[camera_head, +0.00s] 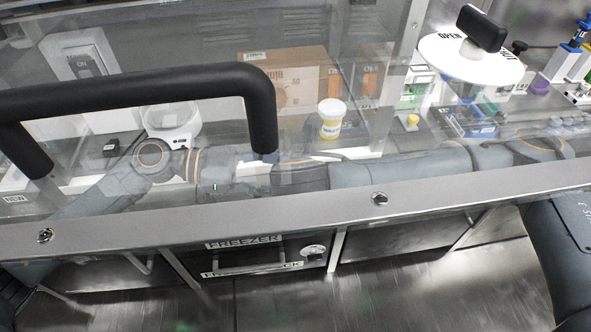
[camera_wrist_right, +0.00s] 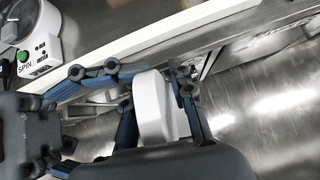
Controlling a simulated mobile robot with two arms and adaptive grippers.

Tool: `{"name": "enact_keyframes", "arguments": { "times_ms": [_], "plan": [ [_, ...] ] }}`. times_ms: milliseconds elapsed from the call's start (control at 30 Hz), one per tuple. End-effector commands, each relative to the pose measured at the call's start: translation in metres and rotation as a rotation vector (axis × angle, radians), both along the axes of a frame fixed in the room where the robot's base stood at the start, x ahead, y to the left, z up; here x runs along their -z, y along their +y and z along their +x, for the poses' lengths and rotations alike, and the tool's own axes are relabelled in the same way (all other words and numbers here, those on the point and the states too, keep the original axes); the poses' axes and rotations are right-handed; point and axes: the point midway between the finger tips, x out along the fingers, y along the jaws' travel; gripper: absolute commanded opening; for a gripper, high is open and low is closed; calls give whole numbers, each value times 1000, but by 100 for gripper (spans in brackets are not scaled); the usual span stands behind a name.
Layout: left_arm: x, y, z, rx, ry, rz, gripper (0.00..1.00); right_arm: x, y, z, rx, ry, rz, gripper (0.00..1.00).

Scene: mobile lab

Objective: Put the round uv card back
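I cannot make out a round uv card for certain in either view. My right gripper (camera_wrist_right: 150,72) shows only in the right wrist view, with its two blue fingers apart. A white rounded piece (camera_wrist_right: 153,105) shows between the fingers. I cannot tell whether it is held, lies behind them or is part of the gripper. My left gripper is not in view.
A clear glass front with a black bar handle (camera_head: 140,92) covers the bench. A white round dial (camera_head: 450,55) marked OPEN has a black knob. A yellow-and-white jar (camera_head: 331,122), a cardboard box (camera_head: 290,70) and a blue rack (camera_head: 470,122) show behind. A freezer front (camera_head: 250,258) is below.

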Motion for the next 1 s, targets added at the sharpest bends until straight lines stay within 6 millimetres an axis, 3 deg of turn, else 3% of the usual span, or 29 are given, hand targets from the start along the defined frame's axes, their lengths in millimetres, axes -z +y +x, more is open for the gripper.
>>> {"name": "enact_keyframes", "arguments": {
  "times_ms": [33, 67, 167, 200, 300, 333, 733, 1000],
  "plan": [
    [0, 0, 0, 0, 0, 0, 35, 0, 0, 0, 0, 0, 0, 7],
    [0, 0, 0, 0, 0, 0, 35, 0, 0, 0, 0, 0, 0, 1],
    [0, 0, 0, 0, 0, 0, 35, 0, 0, 0, 1, 0, -1, 0],
    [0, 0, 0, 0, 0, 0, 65, 0, 0, 0, 1, -1, -1, 0],
    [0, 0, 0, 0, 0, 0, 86, 0, 0, 0, 1, -1, -1, 0],
    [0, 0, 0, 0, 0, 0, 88, 0, 0, 0, 1, -1, -1, 0],
    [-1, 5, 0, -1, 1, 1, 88, 0, 0, 0, 0, -1, 0, 0],
    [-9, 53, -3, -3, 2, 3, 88, 0, 0, 0, 0, -1, 0, 0]
  ]
}}
